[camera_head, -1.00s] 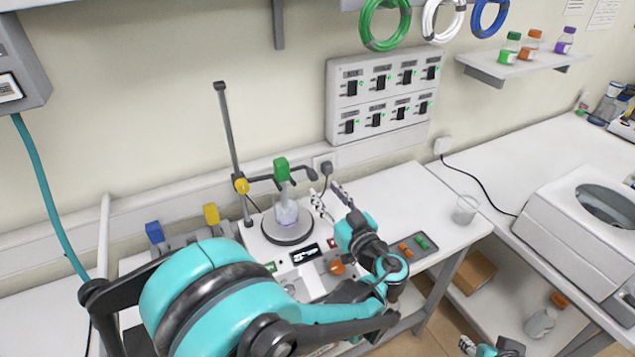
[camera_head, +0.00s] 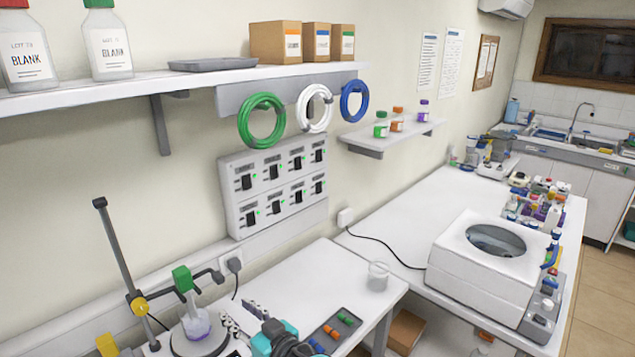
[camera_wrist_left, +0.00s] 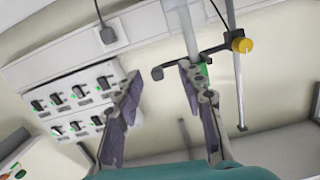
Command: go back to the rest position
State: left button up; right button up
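My left gripper (camera_head: 241,317) is at the bottom of the head view, just right of the flask (camera_head: 196,322). The flask holds pale purple liquid and stands upright on a round grey plate, under a green clamp (camera_head: 183,278) on a stand. The gripper appears apart from the flask. Most of my left arm is below the head view. My right gripper is not in view.
A switch panel (camera_head: 273,187) is on the wall behind. A glass beaker (camera_head: 378,276) stands on the bench, with a grey tray (camera_head: 333,331) of coloured pieces near it. A white machine (camera_head: 490,262) stands on the right bench. Shelves with bottles hang above.

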pick_arm(q)
jog(key=s+f+m+g+h, duration=0.1)
jog(key=s+f+m+h, duration=0.1)
jog(key=s+f+h, duration=0.1)
jog(key=s+a+f+m+g+h, duration=0.1)
jog(key=s+f+m+h, duration=0.1)
jog(key=s, duration=0.3)
jog(key=s+a+f+m+g+h, duration=0.1)
jog(key=s+f+m+g+h, duration=0.1)
jog(key=s+f+h, duration=0.1)
jog(key=shift+s+f+h+b, duration=0.3)
jog(key=shift+s+f, duration=0.1)
jog(key=shift+f, duration=0.05)
jog(key=s+d+m+h, duration=0.1)
jog(key=s+d+h, duration=0.1)
jog(key=s+d+m+h, duration=0.1)
jog(key=s+d+h, duration=0.1)
jog(key=shift+d+f+m+t, duration=0.1)
jog(key=shift+d+m+t, duration=0.2)
jog(key=shift+m, duration=0.1)
jog(key=shift+o, duration=0.3)
dwell(1.3)
